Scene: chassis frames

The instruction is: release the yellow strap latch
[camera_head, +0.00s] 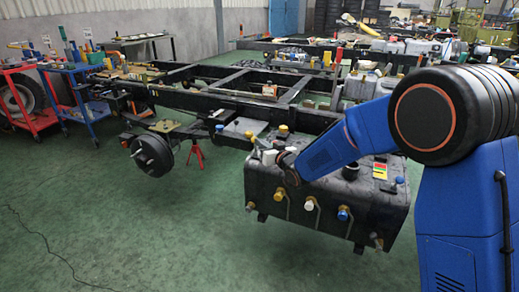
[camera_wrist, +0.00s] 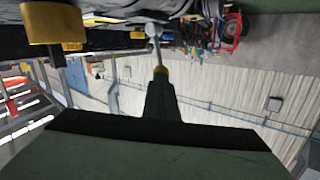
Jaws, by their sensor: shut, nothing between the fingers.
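A black tank (camera_head: 325,195) carries several coloured knobs and metal levers. A yellow knob (camera_head: 283,131) stands at its back left; I cannot tell which yellow part is the strap latch. My gripper is dark and slim in the wrist view (camera_wrist: 161,85), shut and empty. A small yellow piece shows at its tip, with a metal rod (camera_wrist: 153,38) just beyond; contact is unclear. A larger yellow block (camera_wrist: 55,27) is at the upper left there, apart from the gripper.
The black chassis frame (camera_head: 230,101) runs behind and left of the tank. A wheel hub (camera_head: 152,155) and a red stand (camera_head: 195,155) are at its near side. Red and blue tool carts stand far left. The green floor in front is clear apart from a cable.

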